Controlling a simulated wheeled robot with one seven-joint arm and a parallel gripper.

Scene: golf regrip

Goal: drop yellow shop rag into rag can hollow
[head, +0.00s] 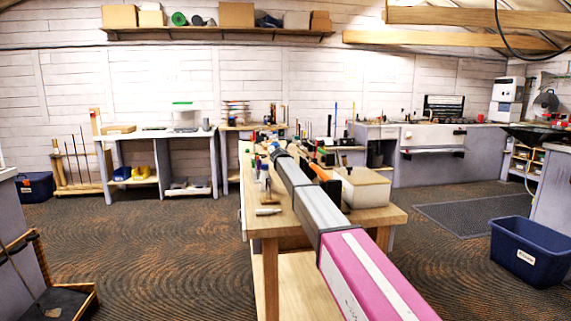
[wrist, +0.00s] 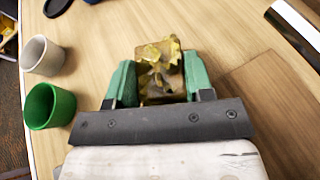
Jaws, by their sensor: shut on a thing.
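In the wrist view, my gripper (wrist: 155,85) has its two green fingers closed on the crumpled yellow shop rag (wrist: 158,58). The rag bunches between the fingers, with a brownish part behind it. Wooden bench top (wrist: 110,30) shows beneath and around it; I cannot tell the height of the rag above it. I cannot pick out the rag can for certain. A dark round rim (wrist: 55,7) is cut off at the top left. In the head view my arm reaches away over the workbench (head: 385,216), and its far end is too small to read.
A green cup (wrist: 48,106) and a pale grey cup (wrist: 42,55) stand left of my gripper. A shiny metal bar (wrist: 295,25) lies at the upper right. Several tools and a cream box (head: 362,188) crowd the bench. A blue bin (head: 530,250) stands on the floor right.

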